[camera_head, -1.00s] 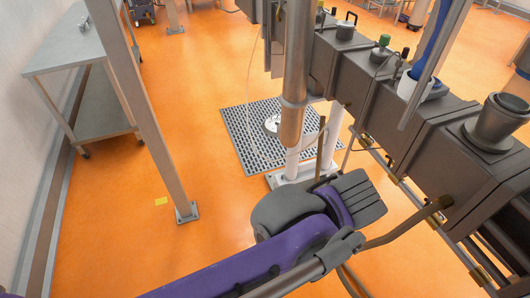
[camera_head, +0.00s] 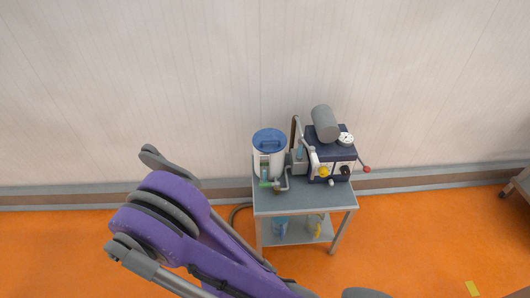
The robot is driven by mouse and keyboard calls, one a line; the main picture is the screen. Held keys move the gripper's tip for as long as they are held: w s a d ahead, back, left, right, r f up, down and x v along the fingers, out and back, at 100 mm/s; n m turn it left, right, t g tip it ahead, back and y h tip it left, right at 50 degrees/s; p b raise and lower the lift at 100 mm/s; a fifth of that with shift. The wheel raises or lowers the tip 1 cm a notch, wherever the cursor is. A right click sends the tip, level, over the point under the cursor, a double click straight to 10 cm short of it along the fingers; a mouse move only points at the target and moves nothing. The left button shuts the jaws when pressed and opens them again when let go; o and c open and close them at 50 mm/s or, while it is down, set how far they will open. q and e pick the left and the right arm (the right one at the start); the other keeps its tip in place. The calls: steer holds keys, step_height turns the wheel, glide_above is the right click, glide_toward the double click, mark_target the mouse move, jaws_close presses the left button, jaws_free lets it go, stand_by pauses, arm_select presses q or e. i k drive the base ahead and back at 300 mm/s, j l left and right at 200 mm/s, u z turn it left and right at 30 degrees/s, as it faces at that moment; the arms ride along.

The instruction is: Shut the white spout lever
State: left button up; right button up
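A small machine (camera_head: 341,141) with a dark blue top, white front and grey cylinder stands on a small steel cart by the wall. A white curved piece (camera_head: 313,159), which may be the white spout lever, is at its front left; its position is too small to tell. A lever with a red knob (camera_head: 366,169) sticks out at its right. I see no fingertips of either gripper.
The steel cart (camera_head: 304,194) also holds a white container with a blue lid (camera_head: 269,144) and a green-ended fitting (camera_head: 268,184). Blue and yellow items sit on its lower shelf (camera_head: 298,232). The orange floor (camera_head: 420,235) around it is mostly clear.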

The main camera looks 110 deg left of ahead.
mark_target(312, 152)
steer(key=u, duration=3.65)
